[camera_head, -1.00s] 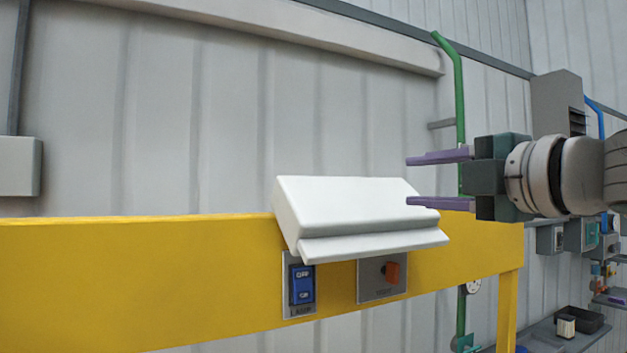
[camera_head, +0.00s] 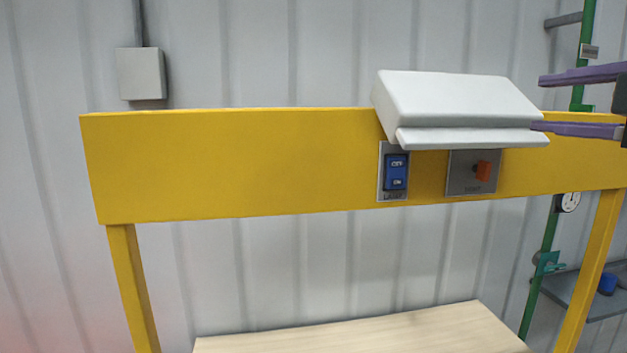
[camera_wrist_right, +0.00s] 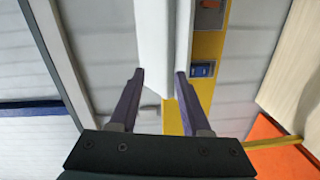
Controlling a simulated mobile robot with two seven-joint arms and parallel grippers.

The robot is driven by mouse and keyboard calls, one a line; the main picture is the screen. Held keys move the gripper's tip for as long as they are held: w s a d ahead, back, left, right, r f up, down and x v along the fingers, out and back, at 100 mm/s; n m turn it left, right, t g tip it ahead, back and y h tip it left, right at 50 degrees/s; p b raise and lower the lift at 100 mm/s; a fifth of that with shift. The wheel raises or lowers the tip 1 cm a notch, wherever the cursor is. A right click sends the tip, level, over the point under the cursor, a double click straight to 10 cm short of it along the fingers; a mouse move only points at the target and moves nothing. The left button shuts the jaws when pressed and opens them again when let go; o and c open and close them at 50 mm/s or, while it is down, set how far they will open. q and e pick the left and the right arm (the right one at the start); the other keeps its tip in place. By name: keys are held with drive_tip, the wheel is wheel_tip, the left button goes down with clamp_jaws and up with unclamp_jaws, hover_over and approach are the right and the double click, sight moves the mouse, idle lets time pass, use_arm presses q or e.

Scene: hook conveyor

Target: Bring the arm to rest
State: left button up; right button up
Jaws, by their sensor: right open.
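My right gripper (camera_head: 583,102) is at the right edge of the head view, with its purple fingers apart and nothing seen between them. Its lower fingertip overlaps the right end of the white sloped box (camera_head: 455,100) in the picture; I cannot tell whether they touch. In the right wrist view, the open fingers (camera_wrist_right: 157,85) point toward the white box (camera_wrist_right: 153,45), which lies ahead between their tips. My left gripper is not in view.
The white box sits on a yellow beam (camera_head: 240,165) with a blue rocker switch (camera_head: 396,171) and an orange-red switch (camera_head: 483,171) below it. A pale wooden tabletop (camera_head: 370,335) is below. A green pipe (camera_head: 548,240) and a grey shelf (camera_head: 600,300) are at right.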

drive_tip(key=s+a+f+m+g+h, duration=0.1)
drive_tip(key=s+a+f+m+g, duration=0.15)
drive_tip(key=f, duration=0.35)
drive_tip(key=s+a+f+m+g, duration=0.1)
drive_tip(key=s+f+m, duration=0.15)
drive_tip(key=f, duration=0.35)
drive_tip(key=s+a+f+m+g, duration=0.2)
drive_tip(key=s+f+m+g, duration=0.1)
drive_tip(key=s+f, duration=0.2)
drive_tip(key=s+a+f+m+g, duration=0.3)
drive_tip(key=s+f, duration=0.3)
drive_tip(key=s, duration=0.4)
drive_tip(key=s+a+f+m+g, duration=0.2)
drive_tip(key=s+f+m+g, duration=0.2)
drive_tip(key=s, duration=0.4)
drive_tip(key=shift+a+f, duration=0.25)
drive_tip(key=shift+f, duration=0.5)
drive_tip(key=shift+c, duration=0.2)
